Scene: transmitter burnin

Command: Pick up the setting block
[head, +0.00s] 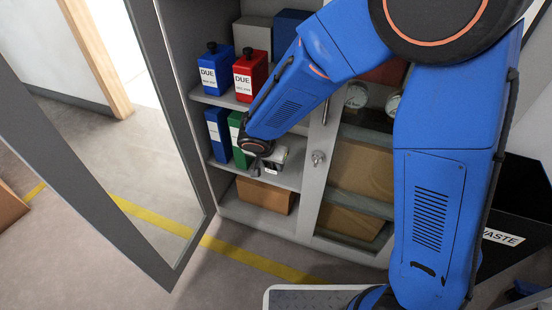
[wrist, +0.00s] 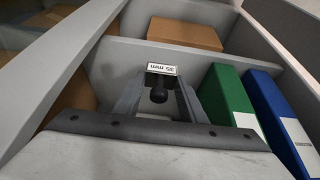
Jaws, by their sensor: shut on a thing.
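The setting block is a small dark piece with a black knob and a white label (wrist: 162,69) that reads "35 mm" upside down in the wrist view. My gripper (wrist: 157,98) is shut on it, with one grey finger on each side of the knob. In the head view my gripper (head: 272,160) is at the middle shelf of the open cabinet, and the block's white label (head: 271,170) shows just below it. Most of the block is hidden by the fingers. I cannot tell whether it touches the shelf.
A green binder (wrist: 229,95) and a blue binder (wrist: 280,120) stand close beside my gripper. A cardboard box (head: 265,195) lies on the shelf below. Red (head: 250,75) and blue (head: 215,70) containers stand above. The cabinet door (head: 95,170) is open at left; a glass-fronted section is at right.

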